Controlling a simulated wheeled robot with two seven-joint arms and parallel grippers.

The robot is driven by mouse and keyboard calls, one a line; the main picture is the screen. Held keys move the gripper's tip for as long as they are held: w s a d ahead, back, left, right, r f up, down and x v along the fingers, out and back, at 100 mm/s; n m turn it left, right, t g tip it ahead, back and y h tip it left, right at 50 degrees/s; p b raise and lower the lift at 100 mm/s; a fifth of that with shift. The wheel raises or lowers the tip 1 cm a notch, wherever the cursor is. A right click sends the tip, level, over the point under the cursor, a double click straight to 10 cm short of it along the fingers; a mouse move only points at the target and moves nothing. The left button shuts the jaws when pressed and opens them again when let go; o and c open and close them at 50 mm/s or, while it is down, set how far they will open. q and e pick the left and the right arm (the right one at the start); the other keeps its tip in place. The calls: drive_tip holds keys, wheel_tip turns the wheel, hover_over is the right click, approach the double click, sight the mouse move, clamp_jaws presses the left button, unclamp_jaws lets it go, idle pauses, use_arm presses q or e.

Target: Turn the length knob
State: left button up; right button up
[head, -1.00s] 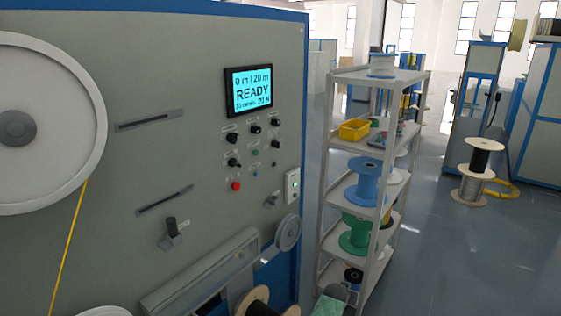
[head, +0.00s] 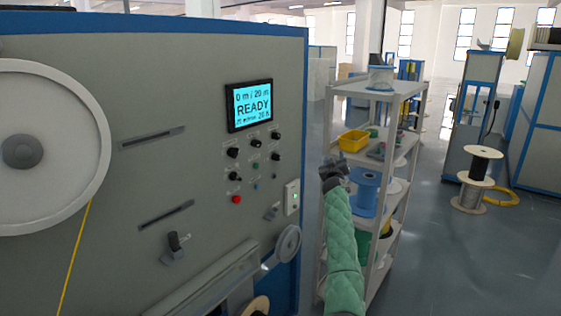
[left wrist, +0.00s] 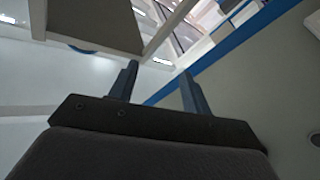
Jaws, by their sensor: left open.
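The control panel carries several small black knobs below a lit display (head: 250,105) that reads "0 m / 20 m" and "READY". One knob (head: 233,152) is at the upper left of the group, another (head: 255,143) is in the upper middle, and a third (head: 276,133) is at the upper right. Their labels are too small to read, so I cannot tell which is the length knob. My left gripper (head: 332,168) is right of the panel, in front of the shelf and apart from the knobs. In the left wrist view its two fingers (left wrist: 158,85) are spread and empty. My right gripper is not in view.
A red button (head: 236,199) and a white switch box (head: 292,198) sit near the knobs. A lever (head: 174,246) sticks out lower left. The shelf (head: 373,88) with a yellow bin (head: 354,140) and a blue spool (head: 364,192) stands right of the machine.

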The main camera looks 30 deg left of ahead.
use_arm(q)
drive_tip(key=s+a+f+n+g+y, duration=0.3)
drive_tip(key=s+a+f+g+y, duration=0.3)
drive_tip(key=a+y, duration=0.3)
drive_tip(key=g+y, duration=0.4)
drive_tip(key=g, duration=0.4)
approach(279, 159)
drive_tip(key=a, duration=0.1)
drive_tip(key=p+x, duration=0.3)
drive_tip(key=x, duration=0.3)
drive_tip(key=shift+a+r+p, duration=0.3)
drive_tip(key=shift+r+p, duration=0.05)
drive_tip(key=shift+p, duration=0.05)
drive_tip(key=shift+w+a+r+t, duration=0.15)
drive_tip(key=shift+a+t, duration=0.15)
drive_tip(key=shift+a, duration=0.25)
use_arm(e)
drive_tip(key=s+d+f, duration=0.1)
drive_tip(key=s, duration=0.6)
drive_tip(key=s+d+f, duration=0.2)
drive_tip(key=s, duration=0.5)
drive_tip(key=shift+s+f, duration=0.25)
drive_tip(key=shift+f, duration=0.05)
use_arm(q)
drive_tip(key=c, duration=1)
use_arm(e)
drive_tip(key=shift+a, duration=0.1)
